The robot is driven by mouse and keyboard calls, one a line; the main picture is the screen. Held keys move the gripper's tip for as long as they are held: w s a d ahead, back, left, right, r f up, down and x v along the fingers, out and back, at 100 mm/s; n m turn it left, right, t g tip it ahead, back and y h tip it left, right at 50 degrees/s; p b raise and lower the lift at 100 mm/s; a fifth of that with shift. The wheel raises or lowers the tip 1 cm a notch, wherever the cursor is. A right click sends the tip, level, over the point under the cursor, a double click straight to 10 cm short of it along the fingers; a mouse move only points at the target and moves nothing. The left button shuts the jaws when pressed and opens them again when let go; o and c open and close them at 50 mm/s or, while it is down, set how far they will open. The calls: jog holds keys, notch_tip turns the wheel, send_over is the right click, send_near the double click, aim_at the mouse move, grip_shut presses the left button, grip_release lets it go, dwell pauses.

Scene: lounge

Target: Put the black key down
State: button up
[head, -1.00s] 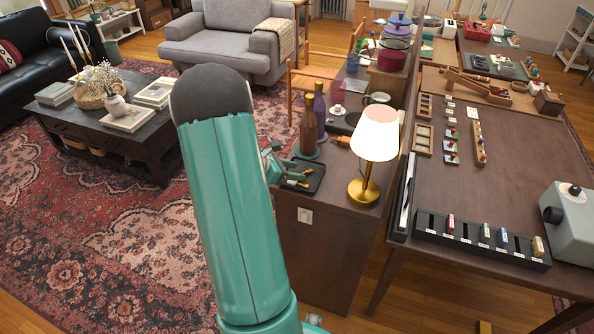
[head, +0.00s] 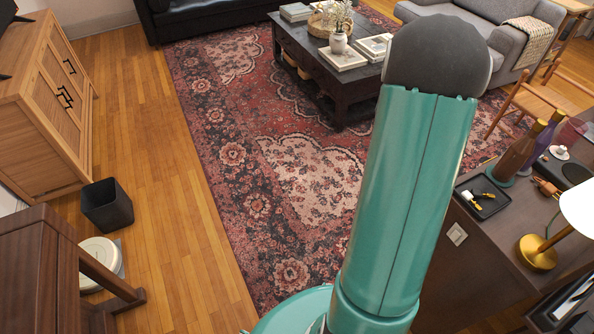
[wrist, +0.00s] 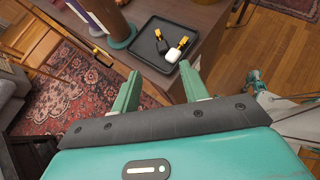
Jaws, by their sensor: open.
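The black tray (head: 501,207) lies on the dark cabinet top at the right in the head view. It also shows at the top of the wrist view (wrist: 178,27). A black key (wrist: 162,46) with a yellow end lies in it, beside another key (wrist: 173,55) with a white head and a yellow part. My gripper (wrist: 161,80) is open, its two green fingers spread apart with nothing between them. It is near the tray's front edge in the wrist view. In the head view my arm hides the gripper.
Bottles (head: 516,152) and a lamp (head: 535,252) stand on the cabinet near the tray. A dark coffee table (head: 345,88) stands on the rug behind my arm. A black bin (head: 107,205) and wooden cabinet (head: 45,100) are at the left. Floor and rug between are clear.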

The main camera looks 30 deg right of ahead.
jog(key=w+a+r+m+t+y, duration=0.15)
jog(key=w+a+r+t, duration=0.3)
jog(key=a, duration=0.75)
jog(key=w+a+r+m+t, duration=0.3)
jog(key=w+a+r, duration=0.25)
jog(key=a, duration=0.55)
jog(key=s+a+r+m+t+y, duration=0.1)
jog(key=a+r+t+y, duration=0.1)
jog(key=a, duration=1)
jog(key=s+a+r+m+t+y, duration=0.2)
jog(key=a+r+t+y, duration=0.1)
jog(key=a, duration=0.9)
jog(key=shift+s+r+t+y, duration=0.2)
jog(key=shift+r+t+y, duration=0.2)
jog(key=shift+t, duration=0.45)
